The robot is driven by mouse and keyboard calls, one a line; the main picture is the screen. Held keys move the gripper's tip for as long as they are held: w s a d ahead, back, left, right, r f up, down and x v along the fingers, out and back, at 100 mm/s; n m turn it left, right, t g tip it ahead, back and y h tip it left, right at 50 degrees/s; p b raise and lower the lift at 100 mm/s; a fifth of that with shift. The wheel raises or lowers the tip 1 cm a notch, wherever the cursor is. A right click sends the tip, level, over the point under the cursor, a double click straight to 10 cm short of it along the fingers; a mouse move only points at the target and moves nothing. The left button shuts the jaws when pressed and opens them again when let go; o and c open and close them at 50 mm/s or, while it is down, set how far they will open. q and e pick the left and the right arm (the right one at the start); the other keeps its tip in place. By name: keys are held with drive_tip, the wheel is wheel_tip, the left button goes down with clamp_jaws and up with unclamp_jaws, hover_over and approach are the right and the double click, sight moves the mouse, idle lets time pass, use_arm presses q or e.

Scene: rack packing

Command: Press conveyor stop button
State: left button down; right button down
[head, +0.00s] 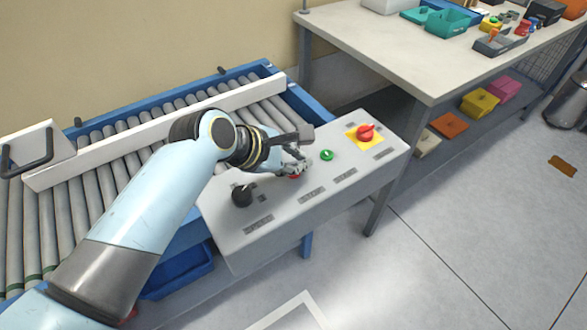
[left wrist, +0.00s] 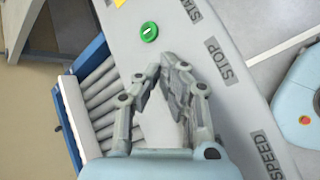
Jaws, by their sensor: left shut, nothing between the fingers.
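The control panel (head: 232,228) is a grey box at the end of the roller conveyor (head: 120,150). A red button (head: 295,176) shows in the head view, partly covered by my left gripper (head: 300,168). My left gripper is shut and empty, its fingertips at or just over that button; I cannot tell if they touch it. In the left wrist view, the shut fingers (left wrist: 164,68) lie beside a label reading STOP (left wrist: 218,60), and the red button is hidden. A green button (head: 327,155) sits to the right; it also shows in the left wrist view (left wrist: 149,31). My right gripper is not in view.
A red knob on a yellow plate (head: 366,133) is at the panel's right, a black knob (head: 241,196) at its left. A workbench (head: 400,62) with bins and parts stands behind to the right. The floor in front is clear.

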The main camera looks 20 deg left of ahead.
use_arm(q)
drive_tip(key=shift+f, duration=0.4)
idle(0.3)
drive_tip(key=shift+f, duration=0.4)
idle(0.5)
drive_tip(key=shift+r+p, duration=0.15)
drive_tip(key=shift+p, duration=0.15)
drive_tip(key=shift+r+p, duration=0.7)
drive_tip(key=shift+p, duration=0.25)
